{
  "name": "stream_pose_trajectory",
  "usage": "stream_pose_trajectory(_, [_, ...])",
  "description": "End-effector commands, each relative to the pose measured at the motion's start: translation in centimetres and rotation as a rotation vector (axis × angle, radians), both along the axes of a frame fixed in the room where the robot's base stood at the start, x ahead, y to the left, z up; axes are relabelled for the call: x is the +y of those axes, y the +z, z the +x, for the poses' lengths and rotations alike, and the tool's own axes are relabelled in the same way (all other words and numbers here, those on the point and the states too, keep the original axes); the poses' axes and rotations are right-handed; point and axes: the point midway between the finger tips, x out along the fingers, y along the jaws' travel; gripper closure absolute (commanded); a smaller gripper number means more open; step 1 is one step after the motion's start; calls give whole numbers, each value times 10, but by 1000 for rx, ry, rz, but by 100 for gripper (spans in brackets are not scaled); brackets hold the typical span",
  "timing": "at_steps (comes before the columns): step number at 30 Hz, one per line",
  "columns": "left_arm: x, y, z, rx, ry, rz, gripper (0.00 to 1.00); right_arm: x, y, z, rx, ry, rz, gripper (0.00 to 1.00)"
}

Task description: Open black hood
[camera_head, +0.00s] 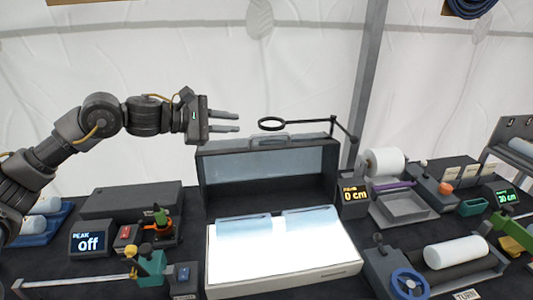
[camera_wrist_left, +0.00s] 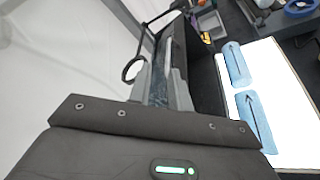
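The black hood (camera_head: 208,178) is in the middle of the head view. It stands tilted up behind a bright white light panel (camera_head: 280,262), its hollow inside facing forward, so it looks open. A grey handle (camera_head: 268,138) sits on its top edge. In the left wrist view the hood (camera_wrist_left: 205,85) stands beside the light panel (camera_wrist_left: 278,95). My left gripper (camera_head: 238,122) hovers above and left of the hood's top edge, fingers apart and empty, not visibly touching it. My right gripper is not in view.
Two pale blue strips (camera_head: 310,219) lie on the panel. A ring on a jointed arm (camera_head: 271,124) stands behind the hood. A display reading "0 cm" (camera_head: 355,194) is close on the right; one reading "off" (camera_head: 90,242) is left. The air above the hood is mostly free.

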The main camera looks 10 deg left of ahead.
Motion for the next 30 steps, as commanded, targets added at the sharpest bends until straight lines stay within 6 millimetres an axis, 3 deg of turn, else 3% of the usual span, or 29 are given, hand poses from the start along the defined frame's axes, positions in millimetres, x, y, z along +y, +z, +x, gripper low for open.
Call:
stream_pose_trajectory(1, [1, -21, 0, -1, 1, 0, 80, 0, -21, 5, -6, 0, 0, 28])
stream_pose_trajectory(8, [0, -32, 0, -2, 0, -1, 80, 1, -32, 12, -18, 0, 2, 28])
stream_pose_trajectory(16, [-10, -32, 7, 1, -2, -1, 80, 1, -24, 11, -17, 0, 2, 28])
stream_pose_trajectory(30, [-70, -54, 55, 2, 1, -1, 80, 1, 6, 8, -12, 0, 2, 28])
